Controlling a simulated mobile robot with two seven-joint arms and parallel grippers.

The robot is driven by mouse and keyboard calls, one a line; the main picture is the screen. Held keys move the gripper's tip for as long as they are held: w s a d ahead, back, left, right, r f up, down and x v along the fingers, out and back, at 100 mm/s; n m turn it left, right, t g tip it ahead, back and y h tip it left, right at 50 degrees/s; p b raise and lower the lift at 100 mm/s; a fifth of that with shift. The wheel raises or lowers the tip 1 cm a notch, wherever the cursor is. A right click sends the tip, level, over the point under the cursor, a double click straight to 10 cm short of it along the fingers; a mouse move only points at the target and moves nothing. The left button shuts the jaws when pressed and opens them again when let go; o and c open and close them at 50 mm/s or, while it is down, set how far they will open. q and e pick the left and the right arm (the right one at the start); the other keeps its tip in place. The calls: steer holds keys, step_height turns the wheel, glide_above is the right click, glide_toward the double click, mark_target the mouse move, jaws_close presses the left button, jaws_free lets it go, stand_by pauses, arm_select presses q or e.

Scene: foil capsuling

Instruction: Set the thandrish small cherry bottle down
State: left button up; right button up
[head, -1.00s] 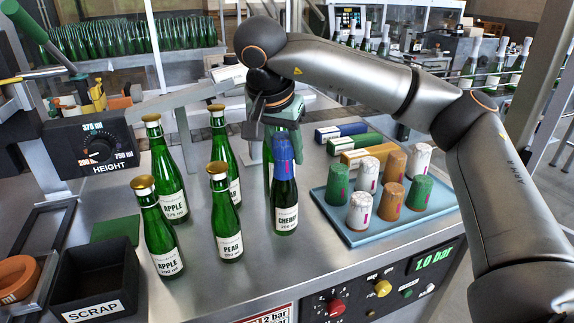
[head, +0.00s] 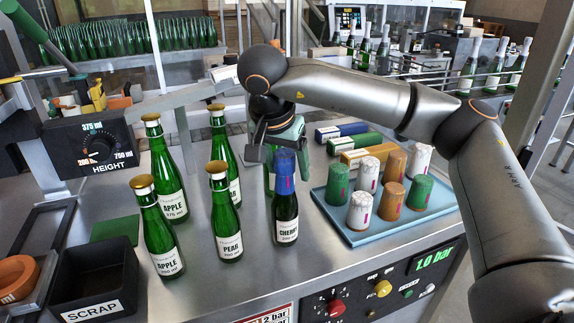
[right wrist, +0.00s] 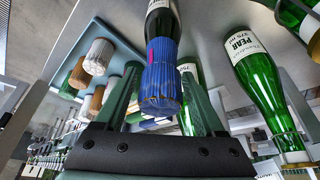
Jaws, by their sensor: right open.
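The small cherry bottle (head: 287,228), dark glass with a white label and a blue foil capsule (head: 284,168) over its neck, stands upright at the front of the steel worktop, right of a pear bottle. Its base appears to be on the worktop. My right gripper (head: 277,152) is above and behind its neck, with its jaws open. In the right wrist view, the blue capsule (right wrist: 162,85) shows between the two spread green fingers; I cannot tell whether either touches it. My left gripper is not in view.
Pear (head: 226,220) and apple (head: 160,232) bottles stand close to the left. A blue tray (head: 352,233) with several coloured capsules lies to the right. Capsule boxes (head: 368,142) lie behind it. A black scrap bin (head: 95,275) is at front left.

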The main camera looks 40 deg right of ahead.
steer(key=p+v, duration=0.2)
steer(key=v, duration=1)
steer(key=shift+r, duration=0.2)
